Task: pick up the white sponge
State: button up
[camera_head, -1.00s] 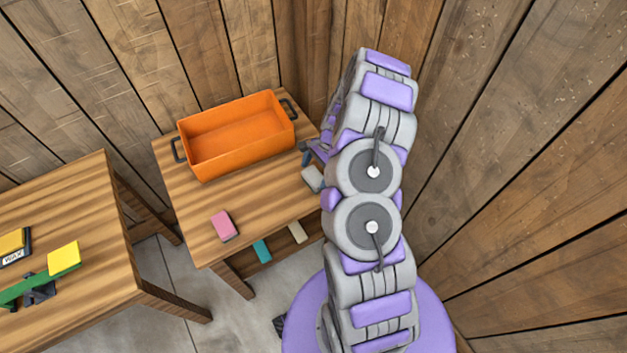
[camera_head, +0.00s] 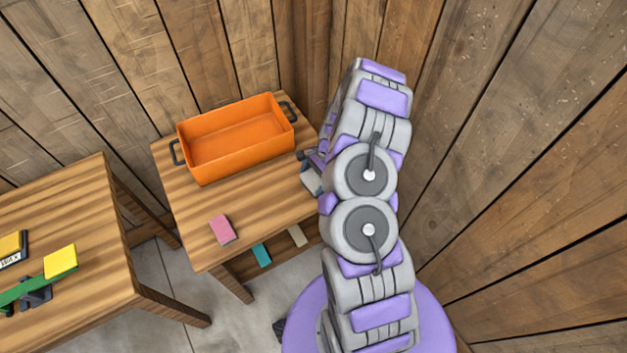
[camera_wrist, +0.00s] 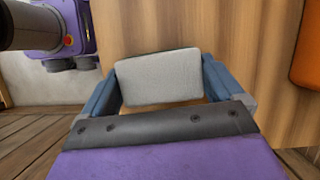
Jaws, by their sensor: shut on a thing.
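The white sponge (camera_wrist: 158,77) sits between the two blue fingers of my gripper (camera_wrist: 160,92) in the wrist view, with a finger against each end. My gripper is shut on it. In the head view the sponge (camera_head: 311,183) shows only in part at the right side of the wooden table, largely hidden by my arm. It appears at or just above the tabletop; I cannot tell which.
An orange bin (camera_head: 238,167) with dark handles stands at the table's back. A pink sponge (camera_head: 222,230) lies near the front edge. A teal item (camera_head: 261,255) and a beige item (camera_head: 298,236) are lower down. Another table (camera_head: 75,235) stands left, holding a yellow block (camera_head: 60,261).

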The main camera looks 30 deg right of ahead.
aim_at(311, 180)
jog(key=shift+r, duration=0.1)
jog(key=shift+r+p, duration=0.3)
jog(key=shift+r, duration=0.3)
notch_tip(311, 180, up, 2)
jog(key=shift+r+p, duration=0.1)
jog(key=shift+p, duration=0.35)
jog(key=s+a+r+p, duration=0.1)
jog(key=s+a+p, duration=0.2)
jog(key=s, duration=1.2)
jog(key=shift+s+a+r, duration=0.2)
jog(key=shift+a, duration=0.45)
